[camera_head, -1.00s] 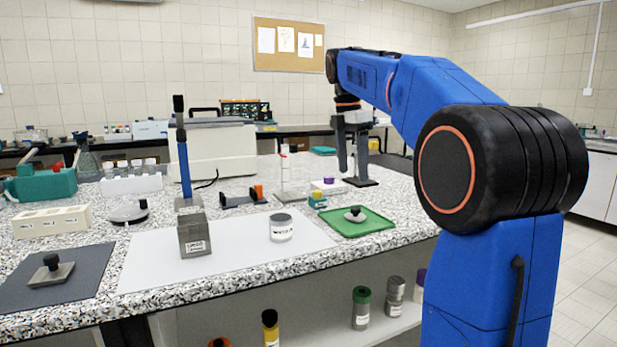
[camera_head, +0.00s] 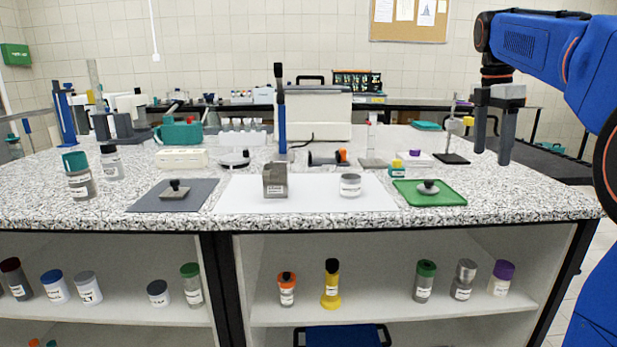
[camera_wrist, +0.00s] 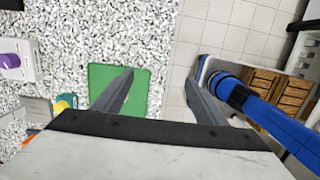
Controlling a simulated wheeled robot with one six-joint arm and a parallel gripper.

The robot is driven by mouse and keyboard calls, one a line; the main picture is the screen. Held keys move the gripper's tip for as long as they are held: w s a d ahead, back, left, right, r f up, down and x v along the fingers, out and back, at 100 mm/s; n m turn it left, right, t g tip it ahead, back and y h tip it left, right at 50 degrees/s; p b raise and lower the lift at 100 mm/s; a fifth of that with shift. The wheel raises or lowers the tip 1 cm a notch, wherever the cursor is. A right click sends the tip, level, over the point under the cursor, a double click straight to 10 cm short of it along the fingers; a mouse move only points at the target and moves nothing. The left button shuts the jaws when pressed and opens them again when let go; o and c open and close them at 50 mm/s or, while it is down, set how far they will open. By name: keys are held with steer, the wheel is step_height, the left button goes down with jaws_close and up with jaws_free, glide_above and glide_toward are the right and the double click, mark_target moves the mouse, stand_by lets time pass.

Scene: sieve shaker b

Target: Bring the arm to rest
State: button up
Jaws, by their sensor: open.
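My gripper (camera_head: 492,158) hangs pointing down at the right side of the speckled bench, in the head view. Its two grey fingers are apart with nothing between them. In the wrist view my gripper (camera_wrist: 165,85) is also open and empty, above the bench edge, one finger over a green tray (camera_wrist: 103,78). The blue arm reaches in from the right. The green tray (camera_head: 408,197) lies flat on the bench, lower and left of the gripper, with a black-knobbed lid (camera_head: 428,188) on it.
A white sheet (camera_head: 312,205) bears a grey block (camera_head: 275,181) and a labelled jar (camera_head: 350,186). A dark mat (camera_head: 150,202) holds a knobbed plate (camera_head: 174,190). A small stand (camera_head: 452,158) is just left of the gripper.

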steer(key=s+a+f+m+t, duration=0.1)
steer(key=s+a+f+m, duration=0.3)
steer(key=s+f, duration=0.6)
steer(key=s+a+f+m+t+y, duration=0.1)
steer(key=s+a+f+m+t, duration=0.1)
steer(key=s+a+f+m, duration=0.3)
steer(key=s+a+f+m+t, duration=0.1)
steer(key=s+a+f+m, duration=0.4)
steer(key=s+f+m, duration=0.4)
steer(key=s+f, duration=0.6)
steer(key=shift+f+t, duration=0.25)
steer(key=shift+t, duration=0.15)
